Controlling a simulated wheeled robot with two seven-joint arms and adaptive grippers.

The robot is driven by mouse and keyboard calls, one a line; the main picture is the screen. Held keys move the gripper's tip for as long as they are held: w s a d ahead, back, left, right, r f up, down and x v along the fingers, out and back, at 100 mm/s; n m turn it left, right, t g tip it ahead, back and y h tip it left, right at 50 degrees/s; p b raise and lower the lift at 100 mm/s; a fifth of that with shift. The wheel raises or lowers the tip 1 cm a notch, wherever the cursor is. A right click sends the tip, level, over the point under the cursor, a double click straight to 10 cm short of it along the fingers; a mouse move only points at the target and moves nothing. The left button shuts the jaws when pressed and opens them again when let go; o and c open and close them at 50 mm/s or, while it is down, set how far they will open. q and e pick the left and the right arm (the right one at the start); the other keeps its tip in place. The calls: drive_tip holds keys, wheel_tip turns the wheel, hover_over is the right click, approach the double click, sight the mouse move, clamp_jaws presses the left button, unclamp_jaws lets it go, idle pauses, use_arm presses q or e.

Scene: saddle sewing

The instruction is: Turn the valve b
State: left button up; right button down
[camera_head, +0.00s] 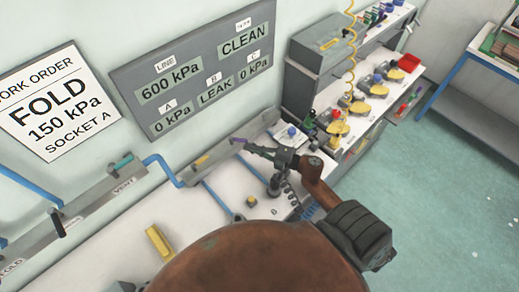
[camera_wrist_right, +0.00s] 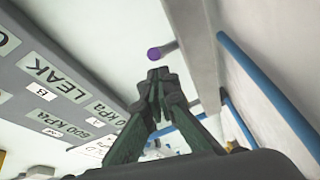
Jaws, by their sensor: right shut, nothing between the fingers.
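My right gripper (camera_head: 253,149) is shut and empty, its fingertips close to a purple-tipped handle (camera_head: 237,141) on the grey wall rail. In the right wrist view the shut fingertips (camera_wrist_right: 158,76) lie just below the round purple tip (camera_wrist_right: 154,54) of a grey stem, with a small gap in the picture; contact cannot be told. A yellow handle (camera_head: 201,160) sits further left on the same rail. I cannot read which handle is valve b. The wall panel (camera_head: 190,75) reads LINE 600 kPa, A 0 kPa, B LEAK, C 0 kPa, CLEAN. My left gripper is not in view.
Another rail (camera_head: 90,212) at the left carries a teal handle (camera_head: 121,160) by VENT and a black handle (camera_head: 58,222). A blue pipe (camera_head: 161,167) joins the rails. A yellow block (camera_head: 159,243) lies on the white bench. A work order sheet (camera_head: 48,100) reads FOLD 150 kPa SOCKET A.

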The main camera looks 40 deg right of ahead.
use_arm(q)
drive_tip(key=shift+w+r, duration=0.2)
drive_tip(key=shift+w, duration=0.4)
use_arm(e)
drive_tip(key=shift+x, duration=1.05)
